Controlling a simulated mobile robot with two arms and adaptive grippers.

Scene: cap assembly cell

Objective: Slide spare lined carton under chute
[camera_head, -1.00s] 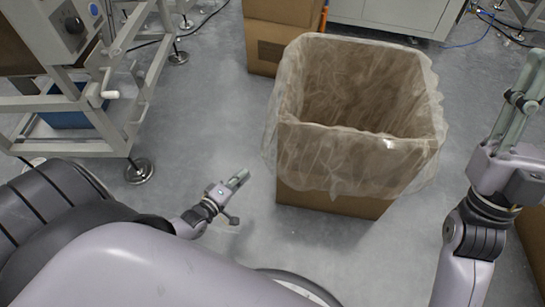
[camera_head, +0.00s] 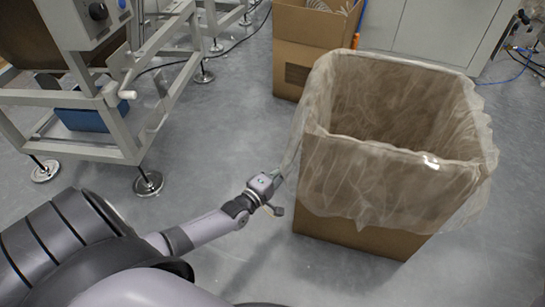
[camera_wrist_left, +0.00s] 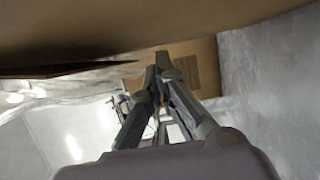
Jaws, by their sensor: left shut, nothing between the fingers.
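The lined carton (camera_head: 365,205) is an open brown box with a clear plastic liner (camera_head: 410,180) folded over its rim, standing upright on the floor at the right of the head view. My left gripper (camera_head: 294,150) is at the carton's left side, its slim fingers against or just beside the hanging liner; contact is unclear. In the left wrist view its fingers (camera_wrist_left: 157,68) are closed together and empty, below a close brown carton wall (camera_wrist_left: 110,25). My right gripper is out of view. I cannot make out a chute.
A grey machine frame (camera_head: 135,100) on round feet stands at the left, with a blue bin (camera_head: 93,119) under it. Another brown carton (camera_head: 305,50) stands behind the lined one, near pale cabinets (camera_head: 440,35). Floor between frame and lined carton is clear.

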